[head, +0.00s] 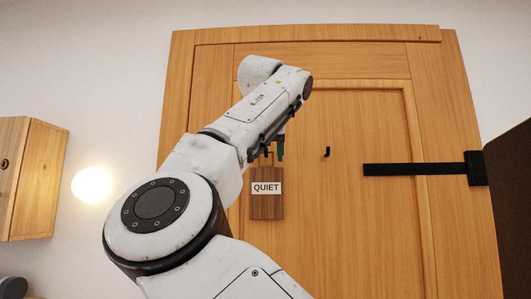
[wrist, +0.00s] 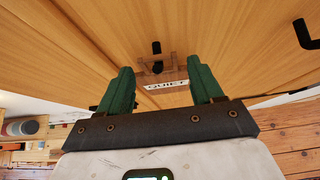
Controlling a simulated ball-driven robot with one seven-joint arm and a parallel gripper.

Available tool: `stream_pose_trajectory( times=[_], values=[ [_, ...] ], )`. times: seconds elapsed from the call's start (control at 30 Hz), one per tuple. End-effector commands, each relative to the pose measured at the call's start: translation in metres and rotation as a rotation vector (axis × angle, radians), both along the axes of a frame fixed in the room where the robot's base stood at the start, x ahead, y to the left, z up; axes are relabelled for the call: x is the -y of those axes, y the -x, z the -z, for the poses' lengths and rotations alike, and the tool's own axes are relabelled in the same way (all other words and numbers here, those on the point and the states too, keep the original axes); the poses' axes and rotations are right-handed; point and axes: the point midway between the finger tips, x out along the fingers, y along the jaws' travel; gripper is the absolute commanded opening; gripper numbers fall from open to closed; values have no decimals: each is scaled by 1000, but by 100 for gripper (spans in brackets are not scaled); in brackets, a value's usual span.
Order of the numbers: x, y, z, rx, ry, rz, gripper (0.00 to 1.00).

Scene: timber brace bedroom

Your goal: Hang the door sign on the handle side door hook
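The door sign (head: 266,205) is a brown wooden board with a white QUIET label, upright against the wooden door (head: 370,220). In the wrist view its label (wrist: 166,85) and hanger frame (wrist: 172,66) lie between and beyond my fingers. A black door hook (wrist: 156,47) shows at the hanger, which appears to be over it; the exact contact is too small to tell. My gripper (wrist: 162,72) is open, its green fingers wide apart on either side of the sign and seemingly not touching it. In the head view my arm partly hides the gripper (head: 276,153) and that hook.
A second, bare door hook (head: 327,152) is to the right; it also shows in the wrist view (wrist: 307,36). A black strap hinge (head: 420,169) crosses the door's right side. A wooden wall cabinet (head: 30,180) and a glowing lamp (head: 92,185) are at left.

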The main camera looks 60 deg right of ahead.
Motion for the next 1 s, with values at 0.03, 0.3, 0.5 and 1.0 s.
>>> stream_pose_trajectory(
  times=[0.03, 0.3, 0.5, 1.0],
  values=[
    [0, 0, 0, 0, 0, 0, 71],
    [0, 0, 0, 0, -1, 0, 74],
    [-15, 5, -11, 3, 0, -3, 74],
    [-78, 31, -55, 0, 0, -1, 74]
  ],
)
